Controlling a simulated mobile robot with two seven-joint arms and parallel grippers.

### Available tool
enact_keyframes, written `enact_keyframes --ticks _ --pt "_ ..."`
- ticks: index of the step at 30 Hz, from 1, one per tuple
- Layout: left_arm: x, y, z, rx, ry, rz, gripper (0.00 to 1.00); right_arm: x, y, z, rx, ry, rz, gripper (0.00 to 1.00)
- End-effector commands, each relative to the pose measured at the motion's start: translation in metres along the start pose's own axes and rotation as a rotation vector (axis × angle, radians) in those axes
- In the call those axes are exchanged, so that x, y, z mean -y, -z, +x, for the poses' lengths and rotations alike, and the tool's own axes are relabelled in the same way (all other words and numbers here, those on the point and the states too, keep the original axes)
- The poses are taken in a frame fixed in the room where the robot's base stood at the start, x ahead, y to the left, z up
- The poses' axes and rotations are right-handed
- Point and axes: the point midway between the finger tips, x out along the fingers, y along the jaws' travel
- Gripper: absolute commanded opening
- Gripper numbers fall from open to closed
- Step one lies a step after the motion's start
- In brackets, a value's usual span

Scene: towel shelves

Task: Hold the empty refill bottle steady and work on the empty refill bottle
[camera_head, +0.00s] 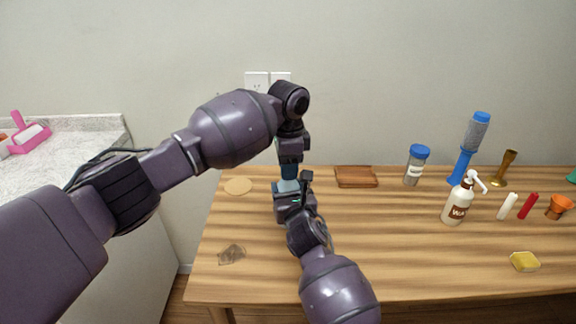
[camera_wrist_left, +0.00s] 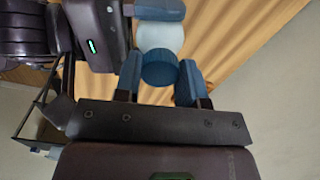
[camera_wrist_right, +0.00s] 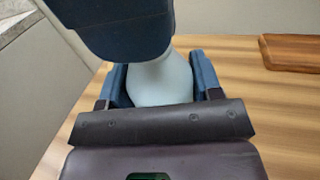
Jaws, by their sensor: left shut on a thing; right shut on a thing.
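The refill bottle is a pale, light-blue bottle (camera_head: 287,186) with a blue ribbed cap (camera_wrist_left: 160,69). In the head view it is mostly hidden between my two grippers, above the left part of the wooden table. My left gripper (camera_head: 289,172) comes from above, and its blue fingers are closed at the cap. My right gripper (camera_head: 291,188) comes from the front, with its fingers on both sides of the bottle body (camera_wrist_right: 162,82). In the right wrist view the left gripper covers the top of the bottle. I cannot tell whether the cap is loose.
A cork disc (camera_head: 238,186), wooden tray (camera_head: 356,178) and clear crumpled-looking item (camera_head: 232,254) lie around the grippers.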

Motion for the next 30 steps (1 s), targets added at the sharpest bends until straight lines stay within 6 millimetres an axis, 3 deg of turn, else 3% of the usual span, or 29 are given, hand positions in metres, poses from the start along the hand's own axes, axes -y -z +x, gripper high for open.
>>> enact_keyframes --ticks 5,9,10,15,25,30 --pt "0.0 0.0 0.0 0.0 0.0 0.22 0.09 0.0 0.0 0.0 0.0 0.0 0.0 0.0" --pt "0.0 0.0 0.0 0.0 0.0 0.209 0.09 0.0 0.0 0.0 0.0 0.0 0.0 0.0" --pt "0.0 0.0 0.0 0.0 0.0 0.208 0.4 0.0 0.0 0.0 0.0 0.0 0.0 0.0" --pt "0.0 0.0 0.0 0.0 0.0 0.207 0.66 0.0 0.0 0.0 0.0 0.0 0.0 0.0" --pt "0.0 0.0 -0.002 0.0 0.001 0.206 0.67 0.0 0.0 0.0 0.0 0.0 0.0 0.0" --pt "0.0 0.0 -0.019 -0.001 0.002 0.207 0.67 0.0 0.0 0.0 0.0 0.0 0.0 0.0"
